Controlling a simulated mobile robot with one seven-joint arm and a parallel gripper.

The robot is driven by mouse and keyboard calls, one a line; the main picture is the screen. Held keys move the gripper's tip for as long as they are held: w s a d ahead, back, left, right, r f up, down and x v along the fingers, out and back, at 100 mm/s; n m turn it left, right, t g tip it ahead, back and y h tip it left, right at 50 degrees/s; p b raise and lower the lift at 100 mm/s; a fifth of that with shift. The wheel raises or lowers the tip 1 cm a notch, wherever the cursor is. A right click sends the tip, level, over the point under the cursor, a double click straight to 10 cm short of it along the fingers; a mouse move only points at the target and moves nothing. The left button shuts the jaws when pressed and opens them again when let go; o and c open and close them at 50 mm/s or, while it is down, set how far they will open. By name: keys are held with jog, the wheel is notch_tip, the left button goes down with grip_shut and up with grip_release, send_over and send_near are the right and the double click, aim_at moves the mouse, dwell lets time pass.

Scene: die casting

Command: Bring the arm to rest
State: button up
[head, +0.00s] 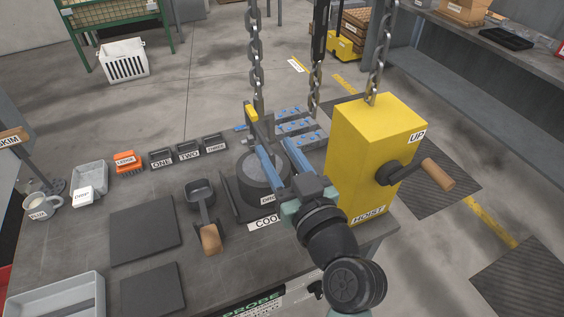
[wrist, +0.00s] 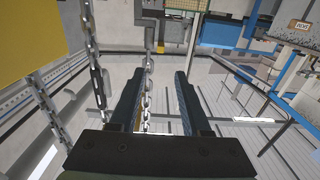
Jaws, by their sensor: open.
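In the wrist view my gripper (wrist: 160,75) also shows open and empty, with hanging chains beside and behind the left finger. I cannot tell whether the fingers touch anything.
Chains (head: 257,60) hang close around the arm. The hoist's crank handle (head: 436,174) sticks out right. Blue-marked blocks (head: 293,125) lie behind.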

jog(key=shift+v, duration=0.8)
notch_tip(320, 180, up, 21)
jog(key=a+t+h+p, duration=0.2)
jog(key=t+p, duration=0.1)
jog(key=t, duration=0.1)
jog(key=s+r+m+t+h, duration=0.1)
jog(key=s+r+t, duration=0.1)
jog(key=r, duration=0.5)
jog(key=s+a+r+m+t+h+p, duration=0.1)
jog(key=s+r+t, duration=0.1)
jog(key=s+r, duration=0.3)
jog(key=s+r+m+t+h, duration=0.1)
jog(key=s+r, duration=0.3)
jog(key=r, duration=0.6)
jog(key=shift+a+m+t+h+p, duration=0.3)
jog(key=shift+a+t, duration=0.1)
jog(key=shift+t, duration=0.2)
jog(key=shift+s, duration=0.1)
